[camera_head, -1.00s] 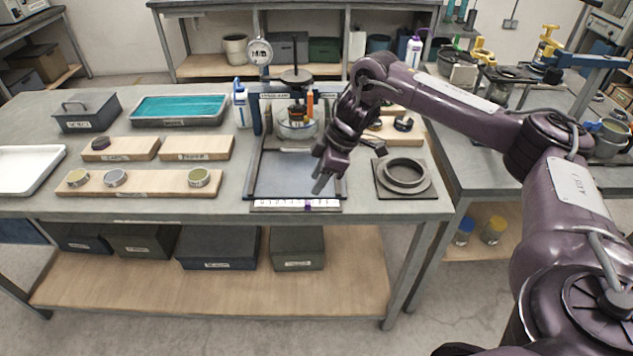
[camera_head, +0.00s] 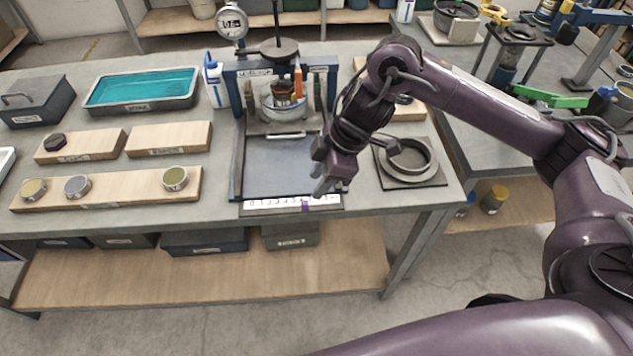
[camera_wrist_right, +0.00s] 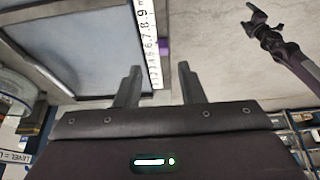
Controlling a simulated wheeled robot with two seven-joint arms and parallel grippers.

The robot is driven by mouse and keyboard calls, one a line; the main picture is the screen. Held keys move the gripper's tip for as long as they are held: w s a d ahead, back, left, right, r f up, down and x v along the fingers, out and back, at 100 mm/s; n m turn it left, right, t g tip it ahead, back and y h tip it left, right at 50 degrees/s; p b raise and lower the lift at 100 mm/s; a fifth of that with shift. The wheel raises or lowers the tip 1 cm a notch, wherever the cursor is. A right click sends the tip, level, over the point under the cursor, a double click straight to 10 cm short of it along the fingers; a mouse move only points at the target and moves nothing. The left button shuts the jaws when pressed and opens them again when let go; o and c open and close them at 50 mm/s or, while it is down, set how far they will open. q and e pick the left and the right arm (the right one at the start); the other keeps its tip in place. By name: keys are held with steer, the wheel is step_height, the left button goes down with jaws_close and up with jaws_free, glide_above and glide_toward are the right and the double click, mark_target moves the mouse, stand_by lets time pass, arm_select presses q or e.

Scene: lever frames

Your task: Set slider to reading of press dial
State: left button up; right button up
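The press (camera_head: 280,85) stands at the back of the workbench, with its round dial (camera_head: 232,22) at its upper left. The dial's small digits look like 0.6, but are not sure. A white numbered scale (camera_head: 270,204) runs along the front edge of the press's dark plate. The purple slider (camera_head: 305,207) sits on it right of the middle; it also shows in the right wrist view (camera_wrist_right: 164,47), apparently near the 6. My right gripper (camera_head: 322,188) is just above and right of the slider. In the wrist view its fingers (camera_wrist_right: 158,70) are apart and empty.
A ring on a square base (camera_head: 408,165) stands right of the gripper. Wooden boards (camera_head: 110,190) with small round pots lie at the left, and a teal-filled tray (camera_head: 140,92) behind them. The dark plate (camera_head: 280,165) is clear.

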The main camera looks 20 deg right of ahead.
mark_target(305, 202)
steer(key=f, duration=0.1)
steer(key=a+f, duration=0.1)
steer(key=f, duration=0.1)
steer(key=shift+s+a+f, duration=0.25)
steer(key=shift+a+f, duration=0.05)
steer(key=shift+a, duration=0.1)
steer(key=shift+w+x, duration=0.25)
steer(key=shift+x, duration=0.8)
steer(key=shift+f+p, duration=0.3)
steer(key=shift+f, duration=0.15)
steer(key=c, duration=0.3)
jaws_close()
arm_select(q)
steer(key=shift+g, duration=0.3)
steer(key=s, duration=0.4)
steer(key=shift+s+a+r, duration=0.1)
steer(key=shift+s+a, duration=0.1)
steer(key=shift+s, duration=0.1)
